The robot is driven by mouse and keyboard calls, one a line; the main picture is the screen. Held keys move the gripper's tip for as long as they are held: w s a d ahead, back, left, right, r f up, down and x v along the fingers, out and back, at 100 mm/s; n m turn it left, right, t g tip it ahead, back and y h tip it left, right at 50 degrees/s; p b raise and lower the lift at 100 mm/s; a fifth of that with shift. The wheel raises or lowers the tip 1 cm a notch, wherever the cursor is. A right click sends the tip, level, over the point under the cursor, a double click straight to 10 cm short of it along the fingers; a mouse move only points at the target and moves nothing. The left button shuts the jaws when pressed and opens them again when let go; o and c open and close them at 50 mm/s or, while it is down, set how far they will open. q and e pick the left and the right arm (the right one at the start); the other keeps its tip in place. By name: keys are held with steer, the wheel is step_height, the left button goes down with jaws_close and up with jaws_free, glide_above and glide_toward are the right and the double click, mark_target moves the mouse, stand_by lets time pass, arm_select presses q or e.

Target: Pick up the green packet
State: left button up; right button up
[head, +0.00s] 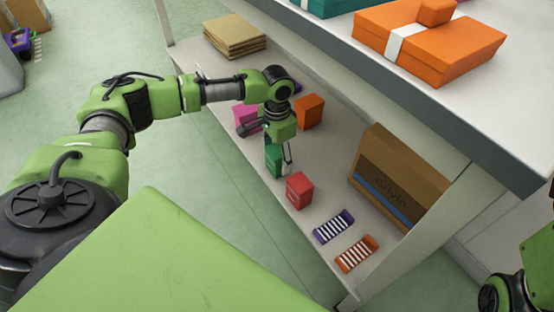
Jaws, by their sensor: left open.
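The green packet (272,161) stands on the lower shelf, between a pink packet and a red packet. My left gripper (280,160) reaches down over the shelf and is open at the green packet. One finger shows on the packet's right side. The gripper hides the packet's upper part, and I cannot tell whether the fingers touch it. Part of my right arm (515,290) shows at the lower right corner; its gripper is out of view.
On the same shelf (225,95) are a pink packet (246,116), an orange packet (309,111), a red packet (299,190), striped purple (333,226) and orange (356,253) items, a cardboard box (398,180) and brown stacked envelopes (234,36). A tabletop with an orange gift box (430,50) overhangs the shelf.

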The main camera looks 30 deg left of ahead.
arm_select(q)
steer(key=c, duration=1.2)
steer(key=shift+r, duration=0.15)
